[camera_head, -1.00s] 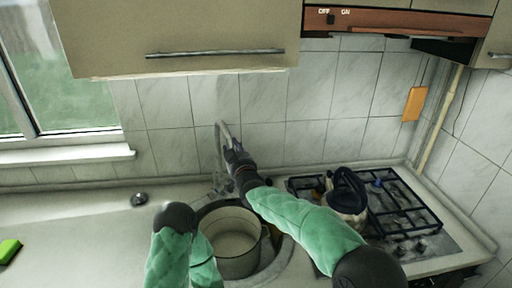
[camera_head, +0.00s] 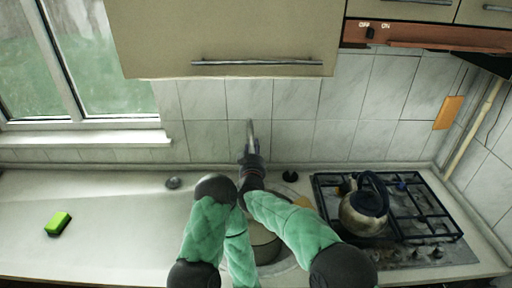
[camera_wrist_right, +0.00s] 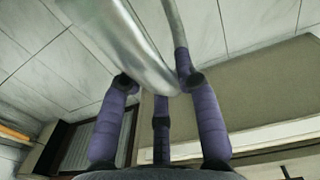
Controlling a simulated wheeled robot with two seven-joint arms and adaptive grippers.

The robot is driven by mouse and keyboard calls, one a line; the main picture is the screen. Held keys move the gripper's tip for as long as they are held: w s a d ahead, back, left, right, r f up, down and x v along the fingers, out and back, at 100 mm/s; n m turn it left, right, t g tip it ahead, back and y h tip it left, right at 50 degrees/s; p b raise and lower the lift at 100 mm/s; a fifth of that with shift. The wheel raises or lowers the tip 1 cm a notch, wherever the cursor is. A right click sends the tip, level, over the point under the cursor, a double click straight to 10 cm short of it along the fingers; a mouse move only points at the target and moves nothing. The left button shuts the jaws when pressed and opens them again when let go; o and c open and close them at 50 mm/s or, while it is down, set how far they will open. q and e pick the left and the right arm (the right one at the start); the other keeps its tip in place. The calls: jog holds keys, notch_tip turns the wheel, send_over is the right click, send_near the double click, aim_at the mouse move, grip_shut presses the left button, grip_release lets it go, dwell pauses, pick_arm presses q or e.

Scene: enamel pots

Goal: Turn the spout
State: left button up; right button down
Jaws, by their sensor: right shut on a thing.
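The metal tap spout (camera_head: 250,131) rises in front of the tiled wall behind the sink. My right gripper (camera_head: 251,158) is at the spout, below its top, and shut on it. The tap's base is hidden behind my arms. My left arm is bent over the sink at left, and its gripper does not show.
A pot (camera_head: 264,245) stands in the sink, mostly covered by my arms. A kettle (camera_head: 364,212) sits on the gas stove (camera_head: 420,222) at right. A green sponge (camera_head: 58,223) lies on the open counter (camera_head: 115,215) at left. A cabinet (camera_head: 220,35) hangs above.

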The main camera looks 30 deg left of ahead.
jog(key=shift+s+a, duration=0.1)
jog(key=shift+a, duration=0.05)
jog(key=c, duration=0.9)
grip_release()
jog(key=shift+a, duration=0.15)
jog(key=shift+o, duration=0.2)
